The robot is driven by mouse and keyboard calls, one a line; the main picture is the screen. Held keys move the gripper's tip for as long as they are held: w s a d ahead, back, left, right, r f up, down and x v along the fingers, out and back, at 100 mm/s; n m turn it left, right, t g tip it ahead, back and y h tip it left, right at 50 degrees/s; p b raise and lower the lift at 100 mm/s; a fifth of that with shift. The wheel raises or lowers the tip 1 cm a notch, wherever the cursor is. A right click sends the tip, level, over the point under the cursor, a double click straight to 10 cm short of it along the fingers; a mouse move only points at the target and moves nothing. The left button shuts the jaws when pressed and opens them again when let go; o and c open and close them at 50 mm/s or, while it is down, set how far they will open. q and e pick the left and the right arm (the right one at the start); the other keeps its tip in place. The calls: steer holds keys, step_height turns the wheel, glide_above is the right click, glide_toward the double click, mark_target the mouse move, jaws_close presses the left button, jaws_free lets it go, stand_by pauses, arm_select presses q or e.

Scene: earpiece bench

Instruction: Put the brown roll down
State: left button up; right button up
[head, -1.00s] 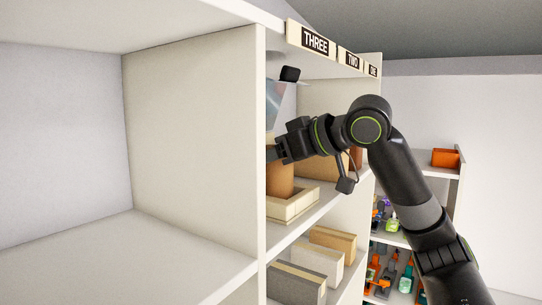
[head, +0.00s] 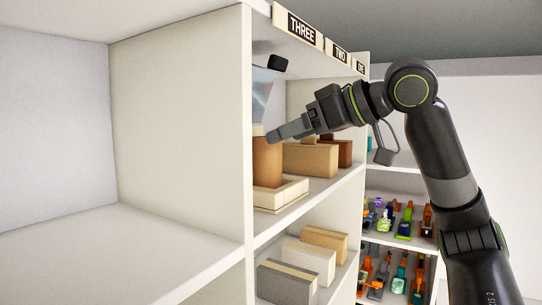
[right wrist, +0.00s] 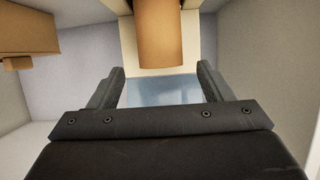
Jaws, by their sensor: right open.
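The brown roll (head: 266,165) stands upright in a cream low-walled tray (head: 292,191) on the shelf under the THREE sign. Its foot is hidden behind the tray's front wall. My right gripper (head: 272,136) is open and empty, by the top of the roll and apart from it. In the right wrist view the roll (right wrist: 158,35) shows beyond and between the two spread fingers (right wrist: 161,72). My left gripper is not in view.
A cardboard box (head: 311,159) and a darker brown box (head: 344,151) stand further along the same shelf. Boxes (head: 308,262) fill the shelf below. An upright divider (head: 247,130) borders an empty bay at left. A black-topped device (head: 278,63) hangs above the roll.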

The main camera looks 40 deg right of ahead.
steer(key=b+v, duration=0.1)
steer(key=v, duration=0.3)
steer(key=shift+s+r, duration=0.1)
stand_by(0.6)
